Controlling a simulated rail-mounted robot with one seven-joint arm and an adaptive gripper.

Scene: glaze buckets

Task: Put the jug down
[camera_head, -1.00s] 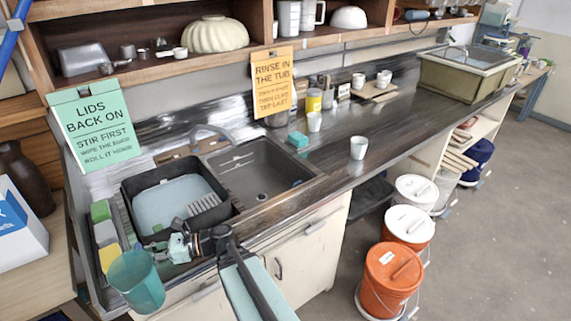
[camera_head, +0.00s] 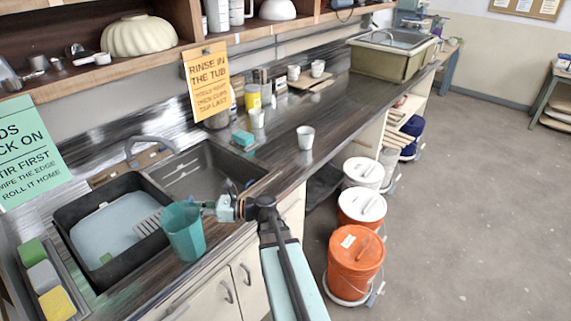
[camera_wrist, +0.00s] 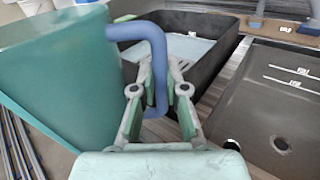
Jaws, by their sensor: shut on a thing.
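The teal jug (camera_head: 184,232) is in my gripper (camera_head: 222,208), in front of the right end of the black tub (camera_head: 75,205) in the head view. I cannot tell whether its base touches the counter. In the wrist view the jug (camera_wrist: 55,75) fills the left side, and its blue handle (camera_wrist: 158,65) passes between the fingers of my gripper (camera_wrist: 160,90). The fingers are shut on the handle. The jug's base is out of the wrist view.
The sink (camera_head: 195,175) lies right of the tub. Several sponges (camera_head: 45,280) stand in a rack at the left. Lidded buckets (camera_head: 355,262) stand on the floor.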

